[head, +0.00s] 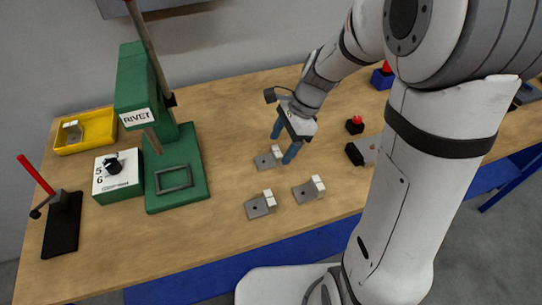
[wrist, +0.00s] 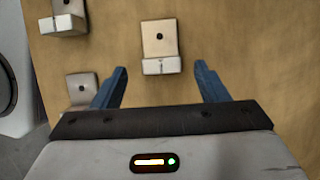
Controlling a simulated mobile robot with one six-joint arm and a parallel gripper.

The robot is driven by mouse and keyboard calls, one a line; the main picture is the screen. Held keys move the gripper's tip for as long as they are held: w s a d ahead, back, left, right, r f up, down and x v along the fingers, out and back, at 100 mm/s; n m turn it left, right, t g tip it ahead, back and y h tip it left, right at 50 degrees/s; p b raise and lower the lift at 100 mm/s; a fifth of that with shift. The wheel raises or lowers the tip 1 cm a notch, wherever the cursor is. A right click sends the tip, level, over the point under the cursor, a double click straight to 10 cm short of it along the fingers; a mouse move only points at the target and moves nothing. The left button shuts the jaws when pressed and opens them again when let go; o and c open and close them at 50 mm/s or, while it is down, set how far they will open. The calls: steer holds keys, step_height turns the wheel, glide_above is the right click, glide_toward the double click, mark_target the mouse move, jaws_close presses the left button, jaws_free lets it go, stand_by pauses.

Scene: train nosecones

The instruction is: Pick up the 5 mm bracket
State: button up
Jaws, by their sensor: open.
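Three small grey L-shaped brackets with pale upright ends lie on the wooden table: a rear one (head: 264,161), a front left one (head: 257,207) and a front right one (head: 305,192). No thickness label on them is legible, so I cannot tell which is 5 mm. My gripper (head: 284,143) is open and empty, with blue fingers pointing down beside the rear bracket. In the wrist view, one bracket (wrist: 160,38) lies ahead, centred between the fingertips (wrist: 161,68). Two more brackets show at the left, an upper (wrist: 62,8) and a lower (wrist: 80,86) one.
A green rivet press (head: 180,185) stands left of the brackets. A white-and-green dial box (head: 120,182), a yellow tray (head: 88,128) holding a part, and a red-handled lever (head: 62,225) are farther left. A red button (head: 355,124) is to the right.

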steer(key=shift+x, duration=0.9)
